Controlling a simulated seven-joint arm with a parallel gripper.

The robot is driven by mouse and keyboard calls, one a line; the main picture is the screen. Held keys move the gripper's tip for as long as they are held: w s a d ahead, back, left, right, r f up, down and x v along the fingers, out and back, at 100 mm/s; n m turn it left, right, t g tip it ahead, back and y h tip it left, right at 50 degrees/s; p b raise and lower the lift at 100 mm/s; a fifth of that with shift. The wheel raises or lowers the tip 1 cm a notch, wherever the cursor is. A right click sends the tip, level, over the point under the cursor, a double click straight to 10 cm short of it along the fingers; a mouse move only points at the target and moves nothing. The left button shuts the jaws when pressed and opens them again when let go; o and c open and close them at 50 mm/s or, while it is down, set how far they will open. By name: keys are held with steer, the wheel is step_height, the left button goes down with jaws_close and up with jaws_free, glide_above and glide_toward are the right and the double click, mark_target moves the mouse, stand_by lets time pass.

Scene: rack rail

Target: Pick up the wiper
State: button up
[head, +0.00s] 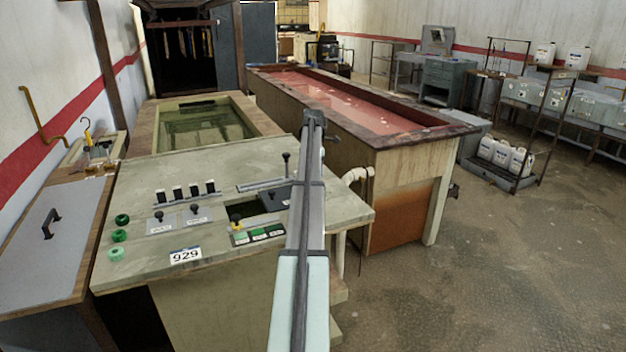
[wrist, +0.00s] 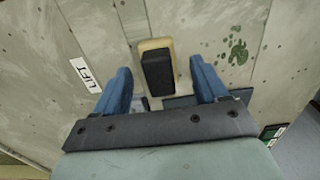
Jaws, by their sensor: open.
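In the wrist view, a black block on a tan base (wrist: 158,72) lies on the grey panel; it looks like the wiper. My gripper (wrist: 160,66) is open, one blue finger on each side of the block, with a visible gap on both sides. Whether the fingers are level with it or still above it I cannot tell. In the head view my arm stretches over the control panel (head: 130,259); I cannot make out the gripper or the wiper there.
A LIFT label (wrist: 85,75) lies left of the fingers. The panel carries green knobs (head: 119,236), switches (head: 186,191) and an upright lever (head: 286,165). Behind stand a green tank (head: 205,125) and a long red-filled tank (head: 340,100). Open floor (head: 500,270) lies to the right.

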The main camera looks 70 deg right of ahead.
steer(key=shift+f, duration=0.8)
steer(key=shift+c, duration=0.4)
steer(key=c, duration=1.1)
